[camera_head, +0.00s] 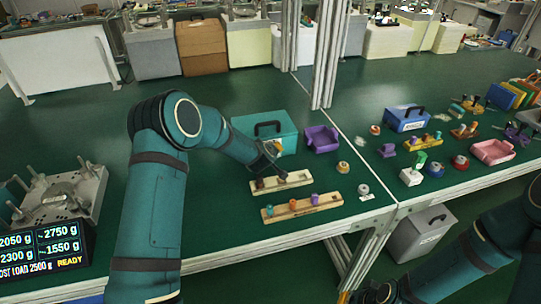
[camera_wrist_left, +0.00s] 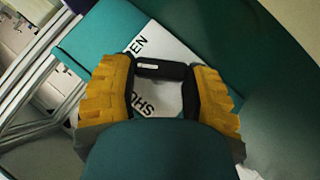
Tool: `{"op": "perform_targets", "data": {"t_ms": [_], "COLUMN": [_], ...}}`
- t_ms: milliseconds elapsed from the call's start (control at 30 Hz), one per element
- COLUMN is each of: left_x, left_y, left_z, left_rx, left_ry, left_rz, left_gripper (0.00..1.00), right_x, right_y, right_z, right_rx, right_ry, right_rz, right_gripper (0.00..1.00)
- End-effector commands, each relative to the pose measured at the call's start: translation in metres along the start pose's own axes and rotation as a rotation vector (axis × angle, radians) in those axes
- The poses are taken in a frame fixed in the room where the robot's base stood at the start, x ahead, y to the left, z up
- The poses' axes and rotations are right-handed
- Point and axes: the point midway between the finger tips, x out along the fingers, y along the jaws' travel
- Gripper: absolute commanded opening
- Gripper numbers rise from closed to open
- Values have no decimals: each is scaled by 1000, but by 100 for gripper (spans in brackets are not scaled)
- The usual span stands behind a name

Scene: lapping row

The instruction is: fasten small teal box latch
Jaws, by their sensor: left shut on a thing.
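The small teal box (camera_head: 265,127) with a black top handle stands on the green bench, its lid down. My left gripper (camera_head: 280,150) is at its front right. In the left wrist view my left gripper (camera_wrist_left: 160,82) has its yellow fingers on either side of a black latch piece (camera_wrist_left: 160,69) and is shut on it. Behind it is a white label (camera_wrist_left: 178,62) with parts of "OPEN" and "SHUT" readable. How far the latch is turned cannot be told. My right gripper (camera_head: 372,293) is low at the bottom edge, away from the bench, its fingers unclear.
A purple bin (camera_head: 322,139) stands right of the teal box. Two wooden trays, one pale (camera_head: 295,182) and one brown (camera_head: 320,206), lie in front. A blue box (camera_head: 405,118) stands further right. A metal fixture (camera_head: 62,203) and a weight display (camera_head: 42,246) are at left.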

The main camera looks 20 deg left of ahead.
Motion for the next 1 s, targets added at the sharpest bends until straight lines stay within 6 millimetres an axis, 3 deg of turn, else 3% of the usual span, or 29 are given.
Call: {"op": "perform_targets", "data": {"t_ms": [633,667,700,733,1000], "left_x": [0,0,0,0,0], "left_y": [-1,-1,-1,-1,-1], "left_z": [0,0,0,0,0], "left_rx": [-36,-36,-36,-36,-36], "left_ry": [1,1,1,1,1], "left_rz": [36,36,36,36,36], "left_gripper": [14,63,77,83,83], "right_x": [1,1,1,1,1], "right_y": [0,0,0,0,0], "right_z": [0,0,0,0,0], "right_rx": [0,0,0,0,0], "right_ry": [1,0,0,0,0], "right_rz": [0,0,0,0,0], "right_gripper": [0,0,0,0,0]}}
